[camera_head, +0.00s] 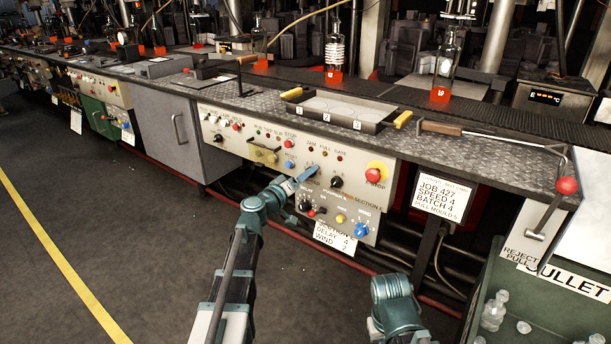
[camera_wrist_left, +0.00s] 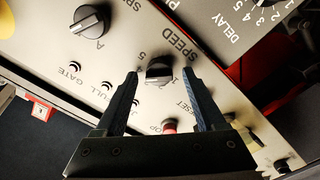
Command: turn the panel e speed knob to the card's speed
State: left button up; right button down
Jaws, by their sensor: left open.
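Panel E (camera_head: 230,150) is a cream panel under the bench. My left gripper (camera_head: 312,172) is at its middle and covers the speed knob in the head view. In the left wrist view the black speed knob (camera_wrist_left: 160,72), beside the word SPEED and some digits, lies between the open fingertips of my left gripper (camera_wrist_left: 160,80). I cannot tell whether the fingers touch it. The white card (camera_head: 441,197) hangs right of the panel and reads JOB 427, SPEED 4, BATCH 4, PULL MOULD 5. My right gripper is out of view.
A black knob A (camera_wrist_left: 90,20) sits near the speed knob. A red stop button (camera_head: 374,175) is to the right on the panel. A lower panel (camera_head: 335,205) holds more knobs. A red-ball lever (camera_head: 566,186) and the green cullet bin (camera_head: 500,262) stand at the right.

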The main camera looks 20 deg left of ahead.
pick_arm(q)
jog(key=v, duration=1.3)
jog(key=shift+s, duration=0.2)
jog(key=s+d+f+m+g+h, duration=0.1)
jog(key=s+d+f+m+g, duration=0.2)
jog(key=d, duration=0.4)
jog(key=s+d+f+m+g+h, duration=0.1)
jog(key=s+d+f+m+g, duration=0.2)
jog(key=d+f, duration=0.35)
jog(key=s+d+f+m+g, duration=0.1)
jog(key=s+d+f+g, duration=0.3)
jog(key=d, duration=0.4)
jog(key=s+f+m+g+y, duration=0.1)
jog(key=s+f+g+y, duration=0.35)
jog(key=s, duration=0.25)
jog(key=s+f+m+g+y, duration=0.1)
jog(key=s+f+g+y, duration=0.3)
jog(key=s, duration=0.3)
notch_tip(320, 180, up, 36)
jog(key=t+p, duration=0.1)
jog(key=p, duration=3.4)
jog(key=shift+w+y+p, duration=0.25)
jog(key=shift+y+p, duration=0.05)
jog(key=shift+y, duration=0.15)
jog(key=shift+d+f, duration=0.1)
jog(key=shift+d, duration=0.05)
